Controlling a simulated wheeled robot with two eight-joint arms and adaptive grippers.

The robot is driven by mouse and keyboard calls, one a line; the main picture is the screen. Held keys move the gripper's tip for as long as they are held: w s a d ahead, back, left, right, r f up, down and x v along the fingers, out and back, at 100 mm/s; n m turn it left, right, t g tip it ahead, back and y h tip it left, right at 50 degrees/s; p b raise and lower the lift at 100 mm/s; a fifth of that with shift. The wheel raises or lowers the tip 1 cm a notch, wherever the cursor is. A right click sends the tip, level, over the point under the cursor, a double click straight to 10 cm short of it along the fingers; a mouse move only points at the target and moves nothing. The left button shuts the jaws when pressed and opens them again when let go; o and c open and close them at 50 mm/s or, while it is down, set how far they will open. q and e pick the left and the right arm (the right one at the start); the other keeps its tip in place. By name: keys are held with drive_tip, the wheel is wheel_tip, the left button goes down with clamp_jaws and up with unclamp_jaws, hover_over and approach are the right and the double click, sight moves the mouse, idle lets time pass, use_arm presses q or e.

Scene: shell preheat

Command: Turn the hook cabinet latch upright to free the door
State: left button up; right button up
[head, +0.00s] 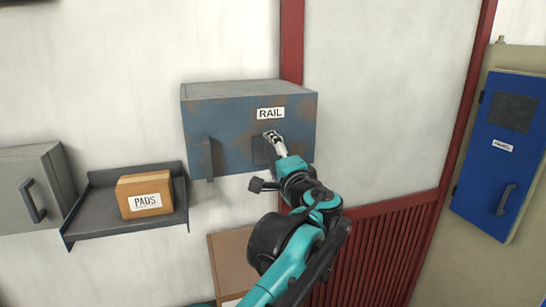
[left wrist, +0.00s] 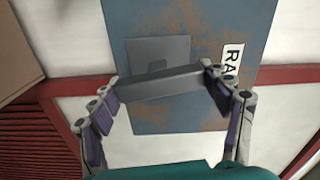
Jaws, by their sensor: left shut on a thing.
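The blue-grey, rust-stained cabinet (head: 230,125) marked RAIL hangs on the wall in the head view, and its front fills the middle of the left wrist view (left wrist: 200,25). The latch (left wrist: 160,83) is a grey bar in front of a grey plate (left wrist: 140,52). It runs left to right in the wrist view, close to the up-down line of the RAIL label and slightly tilted. My left gripper (head: 273,138) is at the cabinet front below the label; its fingers (left wrist: 158,90) are at both ends of the bar, shut on it. In the head view my gripper hides most of the latch. My right gripper is not in view.
A dark handle (head: 208,158) is on the cabinet's left front. A shelf (head: 92,207) with a PADS box (head: 145,195) is at lower left, beside a grey cabinet (head: 22,190). A blue cabinet (head: 500,150) is at far right. The wall between the RAIL and blue cabinets is clear.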

use_arm(q)
drive_tip(key=shift+m, duration=0.9)
drive_tip(key=o, duration=1.2)
drive_tip(key=shift+c, duration=0.2)
drive_tip(key=v, duration=1.2)
